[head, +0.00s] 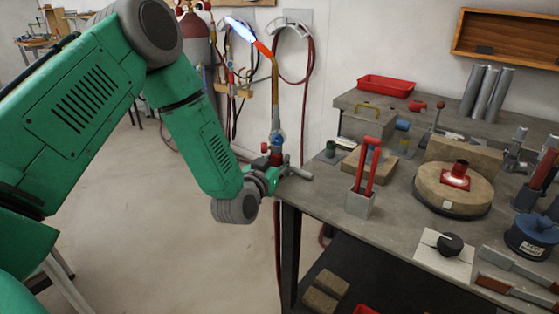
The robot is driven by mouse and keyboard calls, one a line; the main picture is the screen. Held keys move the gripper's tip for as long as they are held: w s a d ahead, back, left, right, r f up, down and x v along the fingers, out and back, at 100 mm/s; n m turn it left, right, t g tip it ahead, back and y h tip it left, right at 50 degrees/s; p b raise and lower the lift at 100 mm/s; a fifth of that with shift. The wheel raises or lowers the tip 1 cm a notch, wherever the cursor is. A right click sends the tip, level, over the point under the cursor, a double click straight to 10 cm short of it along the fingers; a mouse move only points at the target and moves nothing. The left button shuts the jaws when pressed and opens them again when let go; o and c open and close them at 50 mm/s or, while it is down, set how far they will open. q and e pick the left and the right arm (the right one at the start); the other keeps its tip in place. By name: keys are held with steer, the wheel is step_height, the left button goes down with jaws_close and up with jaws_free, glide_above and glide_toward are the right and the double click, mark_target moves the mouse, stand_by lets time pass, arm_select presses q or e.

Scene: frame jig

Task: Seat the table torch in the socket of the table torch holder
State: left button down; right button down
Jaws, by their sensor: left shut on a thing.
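The table torch (275,100) is upright, with a brass tube that bends at the top to an orange tip and a blue-white flame pointing up and left. My left gripper (274,176) is shut on its lower body, beside the left corner of the bench; the fingers hide part of it. A grey block with a red upright fork (360,203) stands on the bench to the right of the gripper and looks like the table torch holder. Its socket cannot be made out clearly. The torch is apart from it. My right gripper is not in view.
The grey bench (320,190) holds a round brick turntable (452,192) with a red piece on it, a black knob on a plate (450,244), a grey box (365,120) and grey cylinders (487,92). Hoses hang on the wall behind. Floor left of the bench is clear.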

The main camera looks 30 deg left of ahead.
arm_select(q)
steer(key=shift+f, duration=0.15)
steer(key=c, duration=1.3)
jaws_free()
steer(key=shift+o, duration=0.2)
steer(key=shift+f, duration=0.1)
steer(key=shift+s, duration=0.1)
steer(key=s+d, duration=0.2)
steer(key=s, duration=0.9)
steer(key=shift+s+r, duration=0.3)
